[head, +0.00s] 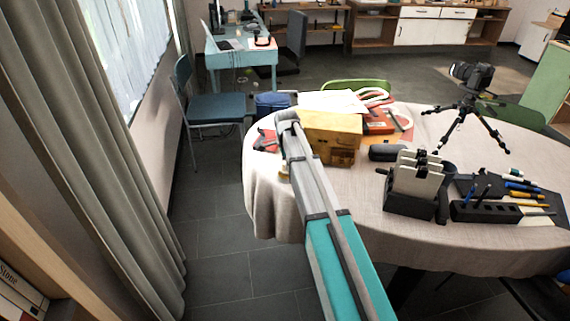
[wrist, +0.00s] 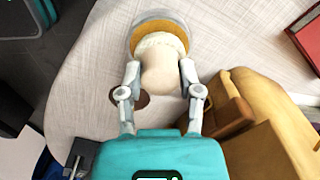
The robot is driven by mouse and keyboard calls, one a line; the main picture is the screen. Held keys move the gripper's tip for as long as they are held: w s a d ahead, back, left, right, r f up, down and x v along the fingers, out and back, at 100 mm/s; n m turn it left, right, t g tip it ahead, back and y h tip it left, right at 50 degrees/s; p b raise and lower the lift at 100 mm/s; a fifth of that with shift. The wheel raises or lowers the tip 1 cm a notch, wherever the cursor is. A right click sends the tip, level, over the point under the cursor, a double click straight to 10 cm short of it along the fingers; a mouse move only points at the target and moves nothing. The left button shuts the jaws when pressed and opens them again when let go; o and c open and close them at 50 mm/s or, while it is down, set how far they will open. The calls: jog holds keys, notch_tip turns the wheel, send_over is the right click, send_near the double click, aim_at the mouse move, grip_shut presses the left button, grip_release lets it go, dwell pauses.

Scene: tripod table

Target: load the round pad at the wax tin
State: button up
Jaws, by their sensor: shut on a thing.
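In the wrist view, my gripper (wrist: 160,76) is shut on the round pad, with one finger on each side. The pad has a smooth beige body (wrist: 160,83) and a pale fluffy rim (wrist: 160,42) at its far end. That far end is over the wax tin (wrist: 136,36), a round tin with a light metallic rim and amber wax (wrist: 160,24) inside. The pad's end overlaps the wax in the picture; I cannot tell whether it touches.
A tan box (wrist: 270,140) stands close to my gripper's right; it also shows in the head view (head: 330,128). A brown disc (wrist: 120,98) lies beside the left finger. A red-edged item (wrist: 305,38) is at the far right. The camera tripod (head: 468,115) stands farther right.

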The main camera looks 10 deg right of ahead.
jog(key=shift+s+f+b, duration=0.1)
jog(key=shift+f+b, duration=0.35)
jog(key=shift+f, duration=0.05)
dwell(1.8)
jog(key=shift+r, duration=0.1)
jog(key=shift+r+p, duration=3.45)
jog(key=shift+p, duration=0.1)
jog(key=shift+r+p, duration=1.9)
